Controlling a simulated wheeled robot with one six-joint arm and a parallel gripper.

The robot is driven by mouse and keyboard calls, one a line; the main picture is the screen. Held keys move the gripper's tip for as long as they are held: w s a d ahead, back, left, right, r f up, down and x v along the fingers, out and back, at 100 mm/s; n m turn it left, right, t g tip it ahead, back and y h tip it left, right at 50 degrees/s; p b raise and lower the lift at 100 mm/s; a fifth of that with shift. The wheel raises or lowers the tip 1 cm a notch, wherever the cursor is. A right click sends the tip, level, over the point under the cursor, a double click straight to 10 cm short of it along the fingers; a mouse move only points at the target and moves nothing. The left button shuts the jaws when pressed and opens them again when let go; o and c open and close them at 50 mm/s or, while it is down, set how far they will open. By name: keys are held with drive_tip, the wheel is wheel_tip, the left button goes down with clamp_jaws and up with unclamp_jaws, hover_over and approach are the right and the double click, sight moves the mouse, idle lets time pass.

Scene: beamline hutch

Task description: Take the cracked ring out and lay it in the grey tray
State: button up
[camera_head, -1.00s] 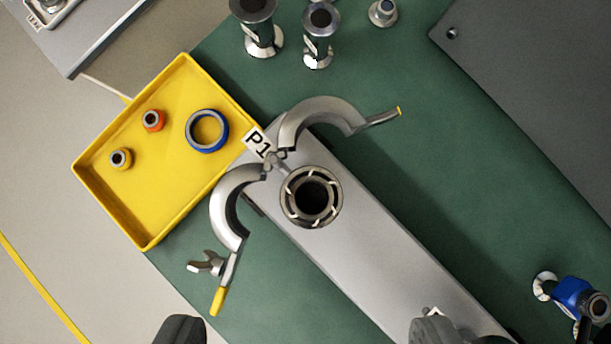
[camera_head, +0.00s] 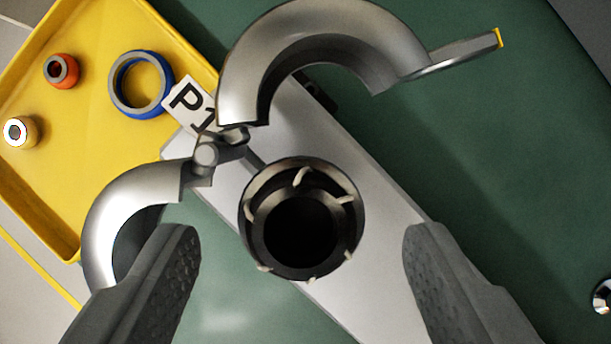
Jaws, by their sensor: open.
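A dark ring with several pale marks across its rim (camera_head: 258,190) sits on top of the port at the end of the grey metal bar, with a black hole in its middle. I take the pale marks for cracks, but cannot be sure. The hinged clamp (camera_head: 240,85) lies open around the port, its two halves spread to the upper right and lower left. My gripper (camera_head: 300,245) is open and empty, one finger on each side of the ring, apart from it. No grey tray shows clearly.
A yellow tray (camera_head: 85,185) at left holds a blue-rimmed ring (camera_head: 116,85), an orange piece (camera_head: 62,70) and a yellowish piece (camera_head: 20,132). The P1 label (camera_head: 190,102) is by the hinge.

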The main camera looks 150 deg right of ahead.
drive_tip(key=shift+w+a+f, duration=0.1)
drive_tip(key=shift+w+f, duration=0.1)
drive_tip(key=shift+f, duration=0.35)
drive_tip(key=shift+c, duration=0.4)
drive_tip(key=c, duration=1)
drive_tip(key=shift+o, duration=0.2)
drive_tip(key=shift+r, duration=0.1)
